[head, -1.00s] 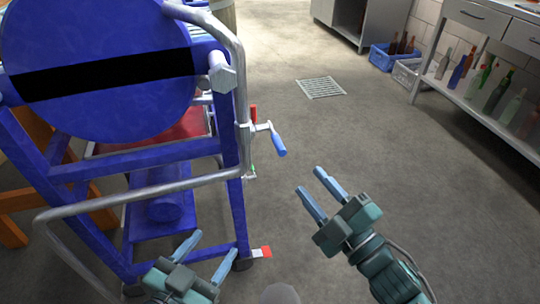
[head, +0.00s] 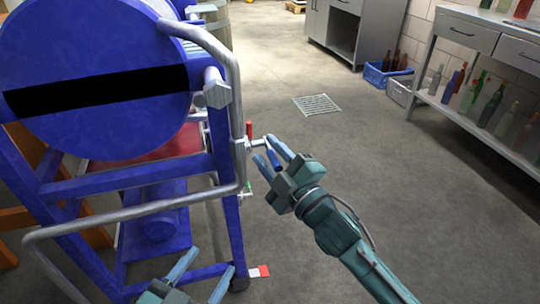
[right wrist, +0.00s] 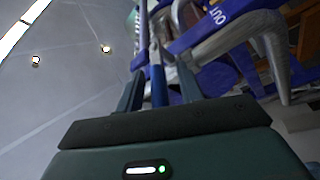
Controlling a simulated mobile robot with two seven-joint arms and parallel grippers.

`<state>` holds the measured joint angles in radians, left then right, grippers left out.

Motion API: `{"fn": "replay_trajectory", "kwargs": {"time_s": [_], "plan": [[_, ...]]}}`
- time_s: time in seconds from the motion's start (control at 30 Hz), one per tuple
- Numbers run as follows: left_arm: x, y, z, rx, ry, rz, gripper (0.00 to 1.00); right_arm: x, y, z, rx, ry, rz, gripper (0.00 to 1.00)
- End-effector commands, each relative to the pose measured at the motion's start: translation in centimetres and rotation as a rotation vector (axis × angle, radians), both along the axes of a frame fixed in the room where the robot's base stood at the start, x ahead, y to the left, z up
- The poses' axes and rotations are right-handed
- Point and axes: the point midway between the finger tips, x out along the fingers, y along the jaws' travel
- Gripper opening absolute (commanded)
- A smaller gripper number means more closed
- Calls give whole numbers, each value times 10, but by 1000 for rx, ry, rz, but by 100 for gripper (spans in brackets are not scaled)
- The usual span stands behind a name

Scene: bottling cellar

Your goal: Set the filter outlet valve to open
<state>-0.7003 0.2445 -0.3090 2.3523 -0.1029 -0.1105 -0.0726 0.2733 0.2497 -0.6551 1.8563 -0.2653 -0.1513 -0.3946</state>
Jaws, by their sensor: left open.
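The filter outlet valve (head: 256,143) sits on the steel pipe at the right side of the blue filter. Its blue lever (head: 274,160) points down and to the right. A red mark (head: 249,129) is above the valve and a green mark (head: 248,190) below it. My right gripper (head: 268,151) is open at the lever, one finger on each side. In the right wrist view the blue lever (right wrist: 157,84) stands between the fingers, with gaps visible. My left gripper (head: 208,267) is open and empty, low in front of the filter frame.
The blue filter (head: 95,115) and its bent steel pipe (head: 130,215) fill the left. A bench (head: 470,110) with bottles stands at the right. A blue crate (head: 387,75) is at the back. The floor around the drain grate (head: 316,104) is clear.

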Motion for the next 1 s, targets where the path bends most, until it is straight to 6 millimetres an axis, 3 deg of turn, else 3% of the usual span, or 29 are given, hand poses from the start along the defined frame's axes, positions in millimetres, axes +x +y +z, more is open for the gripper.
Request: {"fn": "replay_trajectory", "kwargs": {"time_s": [0.23, 0.67, 1.0], "plan": [[0, 0, 0, 1, 0, -2, 56, 0, 0, 0, 0, 0, 0, 36], [0, 0, -2, 6, 2, -6, 56, 0, 0, 0, 0, 0, 0, 1], [0, -1, -2, 6, 3, -6, 56, 0, 0, 0, 0, 0, 0, 0]]}}
